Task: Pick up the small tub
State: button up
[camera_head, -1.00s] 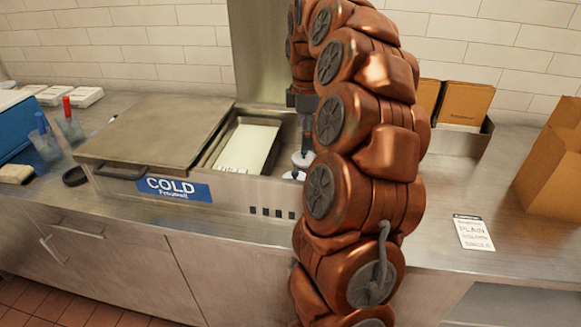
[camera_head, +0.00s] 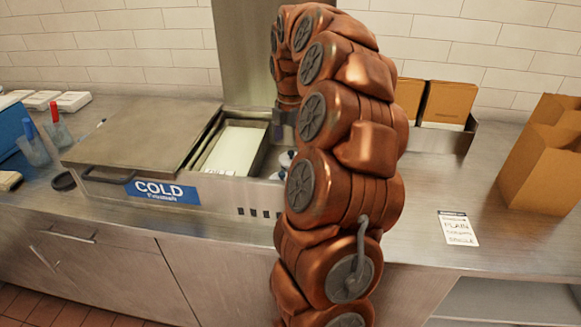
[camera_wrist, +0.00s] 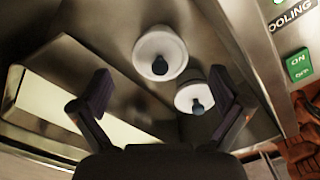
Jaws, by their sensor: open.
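Two white round tubs with dark knobs on top stand in the open part of a steel cold unit. In the wrist view one tub (camera_wrist: 160,42) is larger and near the middle; the other (camera_wrist: 181,98) looks smaller and sits lower right. I cannot tell for sure which is the small tub. In the head view they show only partly beside my arm (camera_head: 286,159). My gripper (camera_wrist: 160,80) is open and empty above them, its fingers spread left and right of the larger-looking tub. In the head view my arm hides most of the gripper.
The cold unit (camera_head: 230,188) has a steel lid (camera_head: 140,137) on its left and a pale rectangular pan (camera_head: 235,150) beside the tubs. Cups with pens (camera_head: 35,150) stand left. The right counter is mostly clear.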

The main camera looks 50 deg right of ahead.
jog(key=shift+f+p, duration=0.7)
jog(key=shift+f, duration=1.8)
jog(key=c, duration=1.4)
jog(key=shift+r+b, duration=0.9)
jog(key=shift+r, duration=4.15)
jog(key=shift+c, duration=0.2)
